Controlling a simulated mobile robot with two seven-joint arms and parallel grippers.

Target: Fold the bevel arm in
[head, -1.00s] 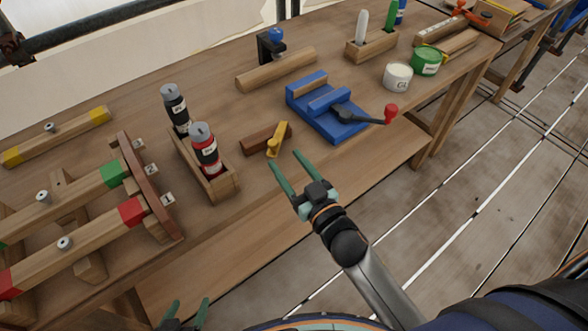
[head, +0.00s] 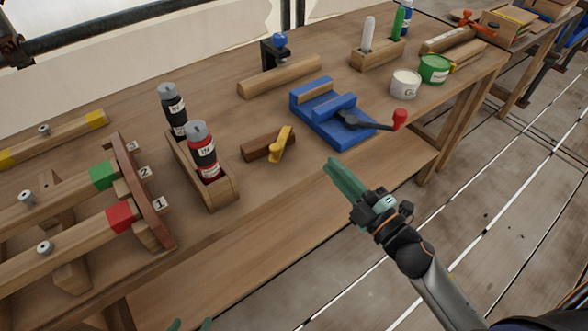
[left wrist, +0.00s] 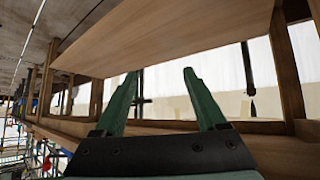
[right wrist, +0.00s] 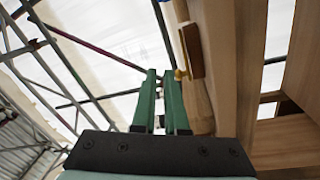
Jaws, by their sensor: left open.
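The bevel lies on the workbench, with a brown wooden stock (head: 262,148) and a yellow arm (head: 281,146) swung out at an angle across its right end.
A blue vise (head: 335,120) with a red-knobbed handle stands right of the bevel. A wooden box with marker bottles (head: 222,190) stands to its left. A round wooden bar (head: 280,76) lies behind. The bench in front of the bevel is clear.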

